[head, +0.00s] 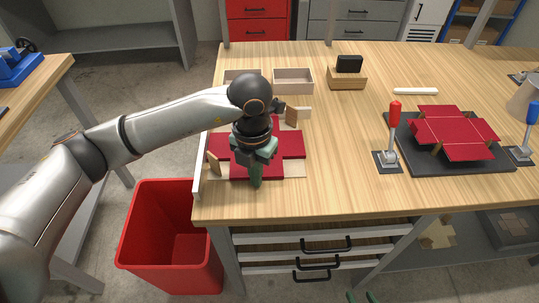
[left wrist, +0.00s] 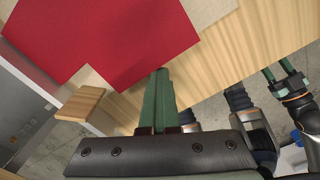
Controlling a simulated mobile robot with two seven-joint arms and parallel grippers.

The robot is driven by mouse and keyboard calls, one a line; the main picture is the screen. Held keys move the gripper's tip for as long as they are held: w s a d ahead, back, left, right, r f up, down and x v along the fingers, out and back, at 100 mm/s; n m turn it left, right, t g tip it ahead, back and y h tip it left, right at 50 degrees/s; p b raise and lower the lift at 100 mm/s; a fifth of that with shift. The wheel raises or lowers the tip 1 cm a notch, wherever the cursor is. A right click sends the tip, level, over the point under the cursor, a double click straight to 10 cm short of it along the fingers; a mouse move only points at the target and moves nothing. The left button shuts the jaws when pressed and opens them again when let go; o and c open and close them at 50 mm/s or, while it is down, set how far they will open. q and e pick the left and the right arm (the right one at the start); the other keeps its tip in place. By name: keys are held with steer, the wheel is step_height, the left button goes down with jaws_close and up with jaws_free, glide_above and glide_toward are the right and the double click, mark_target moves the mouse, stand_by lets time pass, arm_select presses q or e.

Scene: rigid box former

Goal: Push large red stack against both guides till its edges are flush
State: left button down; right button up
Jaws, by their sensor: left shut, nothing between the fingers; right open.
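The large red stack (head: 291,146) is a cross-shaped pile of red sheets lying on a pale board (head: 292,172) at the table's left front. One wooden guide (head: 213,163) stands at its left, another (head: 291,117) at its back. In the left wrist view the red stack (left wrist: 125,40) fills the upper left, with a wooden guide (left wrist: 80,107) near its corner. My left gripper (head: 256,182) is shut and empty, pointing down at the stack's front edge; the arm hides part of the stack. Contact is unclear. My right gripper (head: 361,298) is open, low at the bottom edge.
A black plate (head: 474,163) with a red blank (head: 452,133) stands at right, between a red-handled clamp (head: 393,130) and a blue-handled one (head: 528,130). Small wooden trays (head: 293,80) stand behind. A red bin (head: 170,240) is below the table's left edge. The table's front middle is clear.

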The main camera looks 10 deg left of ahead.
arm_select(q)
steer(key=shift+a+r, duration=0.1)
step_height(320, 180, up, 9)
steer(key=s+p, duration=0.1)
steer(key=p, duration=0.4)
steer(key=shift+d+p, duration=0.2)
steer(key=shift+p, duration=0.15)
stand_by(0.6)
